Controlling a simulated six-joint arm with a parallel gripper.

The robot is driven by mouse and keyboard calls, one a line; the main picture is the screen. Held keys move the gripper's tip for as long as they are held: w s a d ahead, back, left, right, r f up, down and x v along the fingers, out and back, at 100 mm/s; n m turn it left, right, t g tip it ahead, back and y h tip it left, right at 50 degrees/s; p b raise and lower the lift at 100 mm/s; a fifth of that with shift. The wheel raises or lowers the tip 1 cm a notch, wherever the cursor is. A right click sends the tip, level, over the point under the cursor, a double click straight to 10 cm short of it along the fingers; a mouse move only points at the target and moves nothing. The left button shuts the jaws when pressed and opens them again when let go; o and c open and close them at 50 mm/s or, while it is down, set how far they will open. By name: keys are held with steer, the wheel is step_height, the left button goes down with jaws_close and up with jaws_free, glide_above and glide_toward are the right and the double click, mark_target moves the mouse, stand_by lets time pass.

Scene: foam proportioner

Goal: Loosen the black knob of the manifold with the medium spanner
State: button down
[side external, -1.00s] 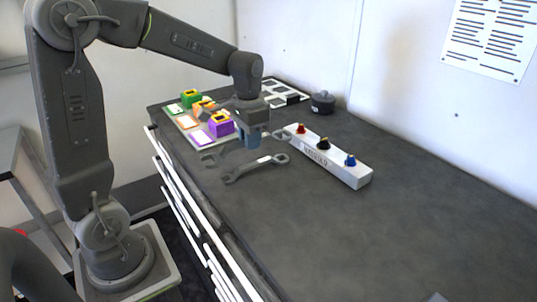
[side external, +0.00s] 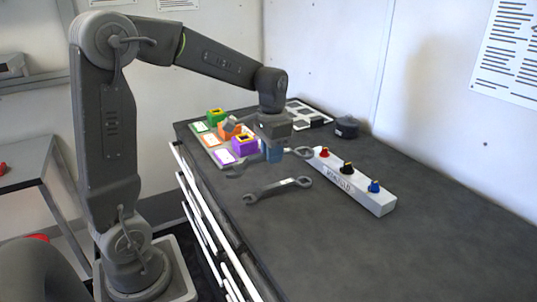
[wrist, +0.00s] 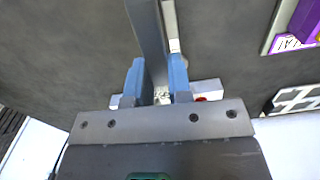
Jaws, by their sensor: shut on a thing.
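My gripper (side external: 272,155), with blue fingers, is shut on a dark grey spanner (side external: 238,170), just above the bench. The wrist view shows its shaft (wrist: 148,28) between the blue fingers (wrist: 158,82). Its far end is partly hidden behind the gripper; I cannot tell its size for certain. Another grey spanner (side external: 277,189) lies on the bench in front of my gripper. The white manifold (side external: 355,187) is to the right, with a red knob (side external: 324,152), the black knob (side external: 347,167) in the middle and a blue knob (side external: 374,186). The gripper is left of all three.
Green (side external: 216,117), orange (side external: 230,130) and purple (side external: 245,144) blocks stand on a tray behind and left of my gripper. A white frame (side external: 308,113) and a dark round container (side external: 346,127) are at the back, near the wall. The bench right of the manifold is clear.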

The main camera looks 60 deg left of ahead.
steer(key=w+a+m, duration=0.2)
steer(key=w+m, duration=0.6)
steer(key=w, duration=0.7)
steer(key=shift+w+d+f, duration=0.1)
steer(key=shift+f, duration=1.45)
steer(key=shift+d+f, duration=0.1)
steer(key=shift+f, duration=1.6)
steer(key=shift+s+d+n, duration=0.5)
steer(key=shift+d+n, duration=0.15)
steer(key=shift+n, duration=0.35)
steer(key=d+n, duration=0.1)
steer(key=n, duration=0.1)
steer(key=s+d+n, duration=0.1)
steer(key=d+n, duration=0.1)
steer(key=shift+s, duration=0.2)
steer(key=d+n, duration=0.3)
steer(key=n, duration=0.1)
steer(key=shift+s+d, duration=0.1)
steer(key=shift+d, duration=0.1)
steer(key=d+n, duration=0.2)
steer(key=n, duration=0.1)
steer(key=shift+w+d, duration=0.15)
steer(key=shift+w, duration=0.15)
steer(key=shift+s+a+m, duration=0.25)
steer(key=shift+a+m, duration=0.6)
steer(key=shift+m, duration=0.05)
step_height(320, 180, up, 6)
